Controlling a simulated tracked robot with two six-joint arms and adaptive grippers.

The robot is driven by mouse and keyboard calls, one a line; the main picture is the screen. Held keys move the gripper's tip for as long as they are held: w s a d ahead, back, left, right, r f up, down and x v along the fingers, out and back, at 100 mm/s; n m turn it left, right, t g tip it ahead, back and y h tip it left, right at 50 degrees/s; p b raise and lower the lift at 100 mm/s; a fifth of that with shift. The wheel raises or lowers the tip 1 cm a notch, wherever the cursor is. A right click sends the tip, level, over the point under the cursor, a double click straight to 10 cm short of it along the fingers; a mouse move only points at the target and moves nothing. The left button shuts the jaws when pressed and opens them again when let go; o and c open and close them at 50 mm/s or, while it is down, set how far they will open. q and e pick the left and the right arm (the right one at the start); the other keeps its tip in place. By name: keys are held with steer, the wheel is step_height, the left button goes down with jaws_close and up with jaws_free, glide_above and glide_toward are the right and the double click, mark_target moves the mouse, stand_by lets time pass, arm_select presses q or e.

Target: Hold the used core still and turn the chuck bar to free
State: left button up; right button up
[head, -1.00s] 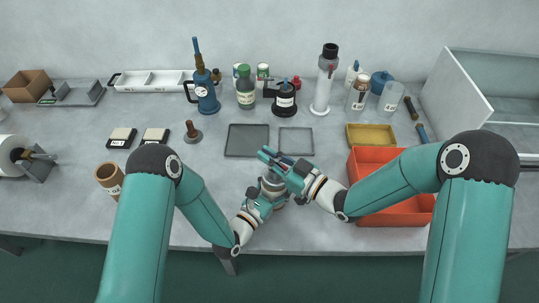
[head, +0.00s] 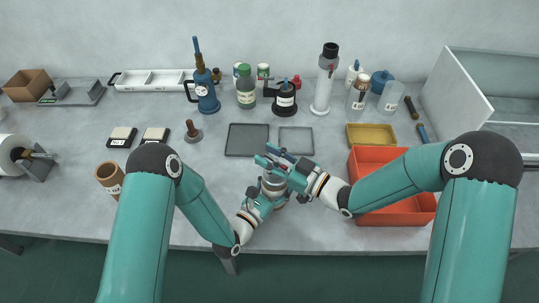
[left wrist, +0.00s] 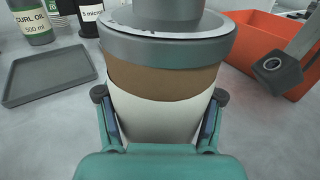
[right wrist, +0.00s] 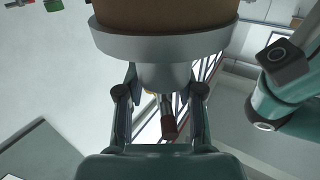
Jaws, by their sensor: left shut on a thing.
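The used core (left wrist: 155,115), white below with a brown band (left wrist: 165,76), stands upright in the left wrist view. A grey chuck flange (left wrist: 165,46) with a narrower neck sits on it. My left gripper (left wrist: 162,95) is shut on the core's white side. In the head view the core (head: 274,187) is partly hidden by both grippers. My right gripper (head: 265,155) is open above the core, its fingers spread around the chuck's top. In the right wrist view the grey neck (right wrist: 163,76) shows between the fingers, with a red-tipped bar (right wrist: 168,126) near it.
An orange bin (head: 395,210) stands close on the right, under my right arm. Two flat grey trays (head: 247,140) lie behind the core.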

steer(key=v, duration=1.1)
steer(key=shift+s+d, duration=0.2)
steer(key=shift+d, duration=0.15)
steer(key=shift+f, duration=0.1)
arm_select(q)
steer(key=o, duration=1.4)
steer(key=shift+c, duration=0.2)
